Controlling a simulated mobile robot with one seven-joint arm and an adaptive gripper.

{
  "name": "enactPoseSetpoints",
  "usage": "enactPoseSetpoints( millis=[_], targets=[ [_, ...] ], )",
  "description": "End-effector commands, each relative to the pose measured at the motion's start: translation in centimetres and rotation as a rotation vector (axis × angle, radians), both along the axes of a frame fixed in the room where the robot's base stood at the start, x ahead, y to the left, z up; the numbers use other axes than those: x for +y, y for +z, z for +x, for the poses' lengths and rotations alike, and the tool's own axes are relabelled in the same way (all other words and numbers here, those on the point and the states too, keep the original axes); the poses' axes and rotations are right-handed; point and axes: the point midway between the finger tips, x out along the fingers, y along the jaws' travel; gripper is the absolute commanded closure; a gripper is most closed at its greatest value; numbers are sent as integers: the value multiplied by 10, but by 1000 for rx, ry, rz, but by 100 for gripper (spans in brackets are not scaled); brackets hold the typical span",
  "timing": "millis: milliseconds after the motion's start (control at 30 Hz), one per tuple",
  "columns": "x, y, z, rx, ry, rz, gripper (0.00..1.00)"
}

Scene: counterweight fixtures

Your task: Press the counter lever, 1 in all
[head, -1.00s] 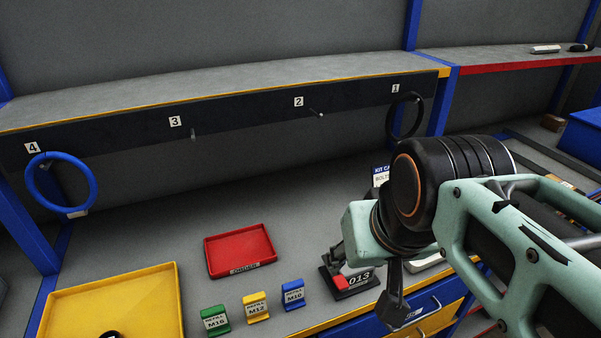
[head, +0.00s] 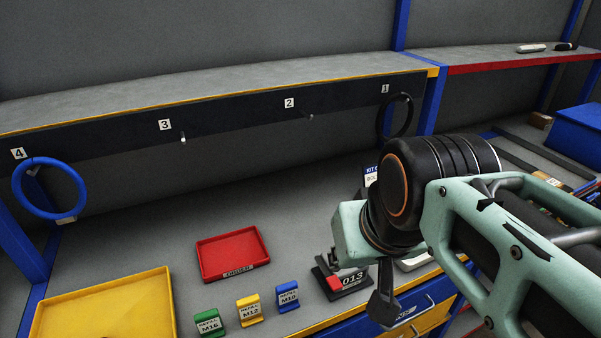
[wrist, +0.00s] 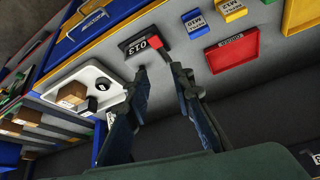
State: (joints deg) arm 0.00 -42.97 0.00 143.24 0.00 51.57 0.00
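The counter (head: 350,280) is a black block with a white 013 reading, at the front edge of the bench. Its red lever (head: 334,282) is at its left side. In the wrist view the counter (wrist: 133,43) lies ahead of the fingers, with the red lever (wrist: 153,28) at its right end. My gripper (wrist: 161,72) is open and empty, its two dark fingers apart. The fingertips point toward the counter and lever, apparently not touching them. In the head view my arm covers part of the bench right of the counter, and one finger hangs beside its right side.
A red order tray (head: 228,280), a yellow tray (head: 60,305) and green, yellow and blue refill tags (head: 288,298) stand left of the counter. A white tray (wrist: 62,92) with a box lies beside it. A shelf with numbered hooks runs above, holding blue (head: 18,190) and black rings.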

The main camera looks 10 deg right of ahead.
Motion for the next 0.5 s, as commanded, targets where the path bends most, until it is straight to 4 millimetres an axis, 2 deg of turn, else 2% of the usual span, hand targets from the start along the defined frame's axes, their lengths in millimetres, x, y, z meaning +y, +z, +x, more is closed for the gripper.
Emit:
enactPoseSetpoints(
  millis=[33,167,500],
  targets=[
    [0,0,0,0,0,0,86],
    [0,0,0,0,0,0,100],
    [0,0,0,0,0,0,100]
  ],
)
